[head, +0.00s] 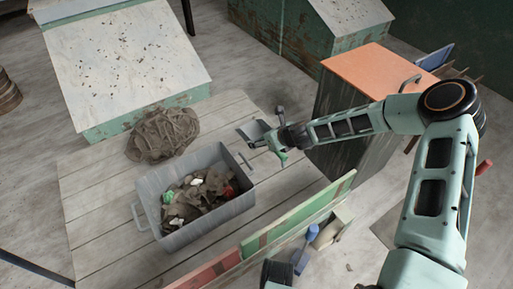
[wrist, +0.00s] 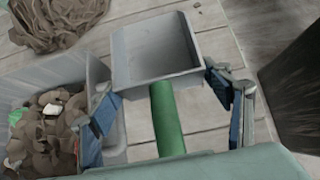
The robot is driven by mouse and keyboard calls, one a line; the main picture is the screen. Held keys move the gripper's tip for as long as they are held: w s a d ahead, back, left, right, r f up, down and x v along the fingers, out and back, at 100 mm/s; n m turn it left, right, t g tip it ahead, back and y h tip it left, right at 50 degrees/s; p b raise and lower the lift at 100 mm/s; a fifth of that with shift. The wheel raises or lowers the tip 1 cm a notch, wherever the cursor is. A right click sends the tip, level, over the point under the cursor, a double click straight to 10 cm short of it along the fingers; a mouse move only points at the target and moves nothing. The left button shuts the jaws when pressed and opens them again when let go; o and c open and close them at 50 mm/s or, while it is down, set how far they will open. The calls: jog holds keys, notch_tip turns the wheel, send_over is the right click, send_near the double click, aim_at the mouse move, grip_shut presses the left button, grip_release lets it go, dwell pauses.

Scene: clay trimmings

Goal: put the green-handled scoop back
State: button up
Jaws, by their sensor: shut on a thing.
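The scoop has a grey pan (head: 254,131) and a green handle (head: 282,156). In the wrist view its square pan (wrist: 157,52) points away from me, with the green handle (wrist: 166,120) running back between the fingers. My gripper (head: 277,146) is shut on the scoop and holds it above the boards, just right of the grey bin. In the wrist view the fingers of my gripper (wrist: 168,112) stand on both sides of the handle; the handle's rear end is hidden by my wrist.
The grey bin (head: 180,238) holds brown clay trimmings, with green, white and red bits. A clay heap (head: 162,135) lies behind it. An orange-topped cabinet (head: 365,72) stands right.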

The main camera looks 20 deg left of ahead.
aim_at(259, 129)
jog(key=shift+w+a+f, duration=0.2)
jog(key=shift+a+f, duration=0.25)
jog(key=shift+f, duration=0.05)
jog(key=w+a+f+b, duration=0.1)
jog(key=w, duration=0.1)
jog(key=w+a+f, duration=0.1)
jog(key=w, duration=0.2)
jog(key=w+a+f+b, duration=0.1)
jog(key=w, duration=0.1)
jog(key=shift+w+a+f+b, duration=0.1)
jog(key=shift+w+f+b, duration=0.1)
jog(key=shift+f+b, duration=0.15)
jog(key=w+f, duration=0.1)
jog(key=w+a+f+b, duration=0.1)
jog(key=w+f, duration=0.1)
jog(key=w+f+b, duration=0.1)
jog(key=f, duration=0.1)
jog(key=shift+w+a, duration=0.25)
jog(key=shift+a, duration=0.1)
jog(key=shift+w+a+f+b, duration=0.1)
jog(key=shift+w+f+b, duration=0.1)
jog(key=shift+f+b, duration=0.15)
notch_tip(259, 129, down, 4)
jog(key=shift+w+r+b, duration=0.15)
jog(key=shift+r+b, duration=0.1)
jog(key=shift+b, duration=0.5)
jog(key=shift+r, duration=0.1)
jog(key=o, duration=1.3)
